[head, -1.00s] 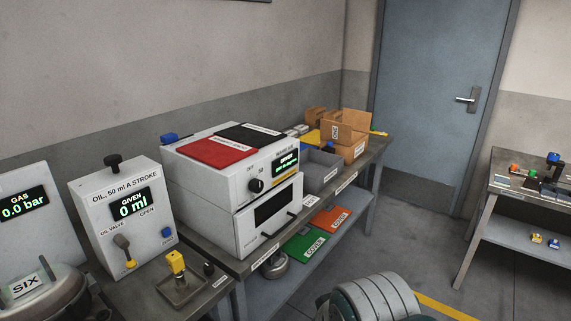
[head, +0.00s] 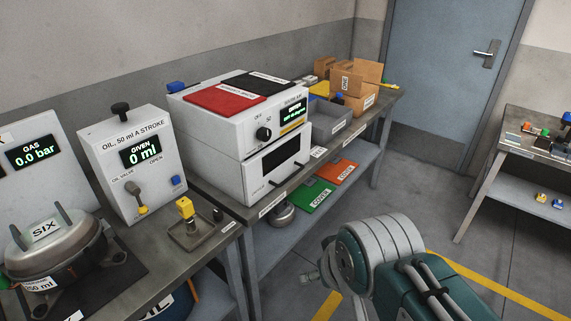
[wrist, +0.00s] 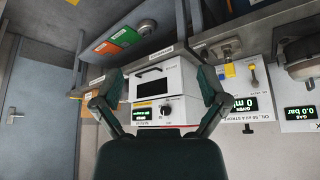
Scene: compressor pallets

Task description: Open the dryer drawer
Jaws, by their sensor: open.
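The dryer (head: 215,128) is a white two-part unit on the bench, with a knob and a green-lit display on its upper part. Its drawer (head: 256,187) is the lower white front with a dark window, and it looks closed. In the wrist view, which is upside down, the drawer (wrist: 182,82) shows straight ahead, between the fingers. My gripper (wrist: 160,78) is open and empty, its two fingers spread on either side of the drawer, apart from it. In the head view only my arm links show; the gripper is hidden or out of frame.
A red pad (head: 225,92) and a black pad lie on the dryer. Left are the oil unit (head: 146,165) and a compressor (head: 62,243). Right are a grey bin (head: 335,122) and cardboard boxes (head: 345,84). Green and orange covers (head: 312,194) lie on the shelf below. Floor in front is open.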

